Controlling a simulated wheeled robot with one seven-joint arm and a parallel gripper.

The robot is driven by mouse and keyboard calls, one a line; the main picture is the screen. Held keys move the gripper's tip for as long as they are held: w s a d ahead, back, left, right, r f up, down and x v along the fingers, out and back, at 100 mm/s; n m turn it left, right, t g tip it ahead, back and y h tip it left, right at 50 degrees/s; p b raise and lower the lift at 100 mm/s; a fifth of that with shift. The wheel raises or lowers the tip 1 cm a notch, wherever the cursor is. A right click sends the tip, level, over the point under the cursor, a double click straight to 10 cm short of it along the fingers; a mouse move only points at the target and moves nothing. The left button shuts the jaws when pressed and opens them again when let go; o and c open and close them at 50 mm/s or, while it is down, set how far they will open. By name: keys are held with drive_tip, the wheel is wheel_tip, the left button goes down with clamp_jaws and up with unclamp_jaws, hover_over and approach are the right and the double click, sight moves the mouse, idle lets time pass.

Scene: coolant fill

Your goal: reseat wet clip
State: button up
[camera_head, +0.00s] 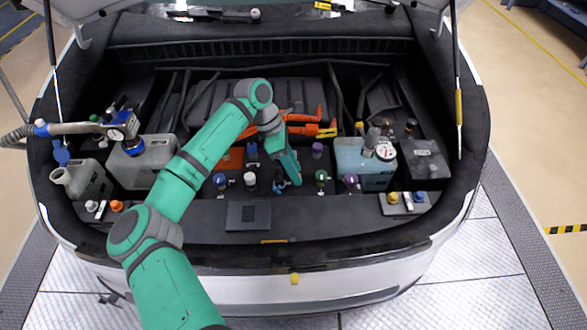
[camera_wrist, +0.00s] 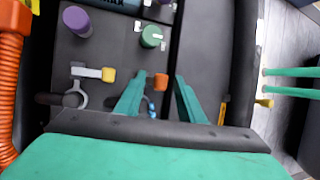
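My gripper (camera_wrist: 161,77) is open in the wrist view, its two teal fingers apart. A small orange-ended clip (camera_wrist: 160,83) shows between them, and a small shiny blue piece (camera_wrist: 151,108) lies nearer the palm. I cannot tell whether the fingers touch either. A clip with a grey lever and yellow end (camera_wrist: 108,75) lies left of the fingers beside a grey ring bracket (camera_wrist: 75,96). No label marks the wet clip. In the head view my gripper (camera_head: 293,178) points down at the bay's front panel, left of the green cap (camera_head: 321,176); its fingertips are hard to make out.
A blue coolant tank (camera_head: 362,164) with a gauge stands right of my gripper. A grey tank (camera_head: 140,165) with a hose fitting stands left. Orange cables (camera_head: 307,128) lie behind. A purple cap (camera_wrist: 77,20) rises left in the wrist view. The bay's front ledge (camera_head: 330,225) is mostly clear.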

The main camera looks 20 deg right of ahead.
drive_tip(key=shift+a+r, duration=0.1)
drive_tip(key=shift+a, duration=0.05)
drive_tip(key=v, duration=1)
drive_tip(key=shift+r, duration=0.35)
